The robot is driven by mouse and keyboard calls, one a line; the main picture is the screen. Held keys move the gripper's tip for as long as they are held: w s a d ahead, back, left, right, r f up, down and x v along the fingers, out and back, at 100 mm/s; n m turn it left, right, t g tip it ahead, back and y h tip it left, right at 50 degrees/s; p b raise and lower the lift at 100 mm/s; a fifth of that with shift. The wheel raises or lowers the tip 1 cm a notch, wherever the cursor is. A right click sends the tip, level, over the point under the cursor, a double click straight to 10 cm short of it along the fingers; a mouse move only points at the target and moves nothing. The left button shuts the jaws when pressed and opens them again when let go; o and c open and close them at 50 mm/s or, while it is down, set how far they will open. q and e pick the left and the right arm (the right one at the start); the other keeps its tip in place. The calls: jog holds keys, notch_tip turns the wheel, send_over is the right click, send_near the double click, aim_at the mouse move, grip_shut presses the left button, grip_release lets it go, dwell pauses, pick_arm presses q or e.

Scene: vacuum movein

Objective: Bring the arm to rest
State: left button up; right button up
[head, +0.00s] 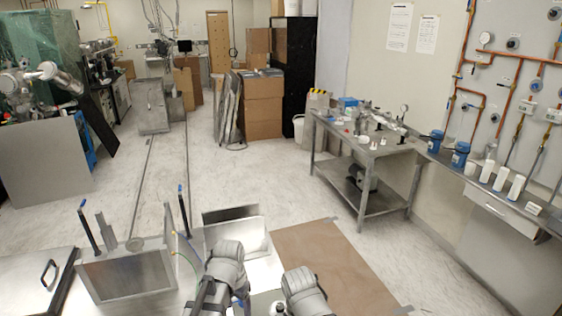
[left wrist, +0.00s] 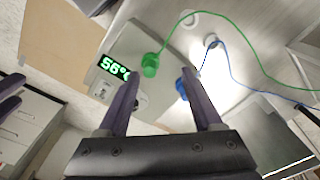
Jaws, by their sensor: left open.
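My left gripper (left wrist: 163,90) is open in the left wrist view, with nothing between its two dark fingers. Beyond the fingers is a pale device with a lit green display (left wrist: 115,69), a green plug (left wrist: 150,66) on a green cable and a blue plug (left wrist: 181,88). In the head view, grey links of my two arms come up at the bottom edge, and the grippers cannot be made out there. Two dark finger-like pieces at the left edge of the left wrist view may be my right gripper; their state is unclear.
A metal box (head: 127,277) with blue-tipped rods stands at the lower left. A brown sheet (head: 330,265) lies on the right. A metal bench (head: 384,156) with fittings stands beyond it, near a wall panel of copper pipes (head: 505,75). The middle floor (head: 240,175) is clear.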

pick_arm(q)
jog(key=s+a+n, duration=0.5)
jog(key=n, duration=0.1)
jog(key=s+d+f+m+b, duration=0.2)
jog(key=d, duration=0.3)
jog(key=s+d+f+m+y+b, duration=0.1)
jog(key=s+d+m+b, duration=0.1)
jog(key=d, duration=0.4)
jog(key=shift+s+f+g, duration=0.4)
jog(key=shift+s, duration=0.15)
pick_arm(e)
notch_tip(320, 180, down, 4)
jog(key=shift+r, duration=0.1)
